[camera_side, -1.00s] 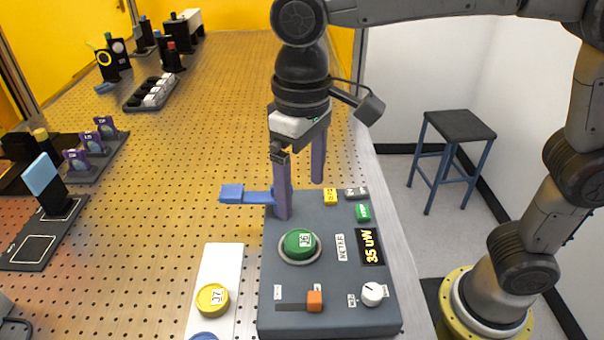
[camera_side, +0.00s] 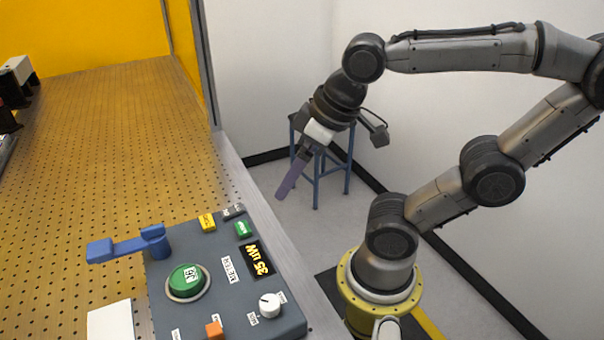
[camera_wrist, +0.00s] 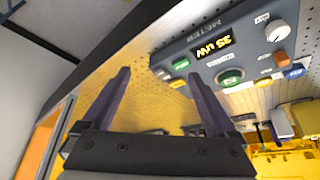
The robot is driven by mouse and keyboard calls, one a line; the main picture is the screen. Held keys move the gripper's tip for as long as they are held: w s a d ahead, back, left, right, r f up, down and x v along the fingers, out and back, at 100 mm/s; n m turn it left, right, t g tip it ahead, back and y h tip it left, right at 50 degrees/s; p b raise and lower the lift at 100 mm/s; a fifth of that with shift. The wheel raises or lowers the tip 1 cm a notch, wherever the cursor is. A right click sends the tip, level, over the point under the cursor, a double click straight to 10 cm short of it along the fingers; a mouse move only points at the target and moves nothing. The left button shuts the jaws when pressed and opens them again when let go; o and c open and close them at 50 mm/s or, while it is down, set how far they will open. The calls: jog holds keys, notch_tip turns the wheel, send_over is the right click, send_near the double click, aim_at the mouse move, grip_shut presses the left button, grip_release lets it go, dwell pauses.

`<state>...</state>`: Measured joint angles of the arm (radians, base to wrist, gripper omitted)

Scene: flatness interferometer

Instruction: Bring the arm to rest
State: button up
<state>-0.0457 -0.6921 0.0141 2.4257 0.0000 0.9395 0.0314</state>
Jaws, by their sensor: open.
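My gripper (camera_side: 290,178) hangs in the air to the right of the breadboard table's edge in the side view, tilted down to the left. Only one purple finger shows clearly there. In the wrist view my gripper (camera_wrist: 160,95) shows two purple fingers spread apart with nothing between them. The grey meter box (camera_side: 205,255) stands on the table, apart from my gripper. On it are a blue lever (camera_side: 130,245), a green button (camera_side: 186,280), a white knob (camera_side: 270,305) and a display (camera_side: 257,261) reading 35 uW.
The perforated table (camera_side: 110,150) has wide bare room behind the box. A stool (camera_side: 335,160) stands on the floor behind my gripper. A white plate (camera_side: 110,320) lies left of the box. White walls (camera_side: 270,60) rise behind the arm.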

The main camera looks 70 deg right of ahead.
jog(key=shift+s+d+f, duration=0.4)
jog(key=shift+s+f, duration=0.2)
dwell(1.1)
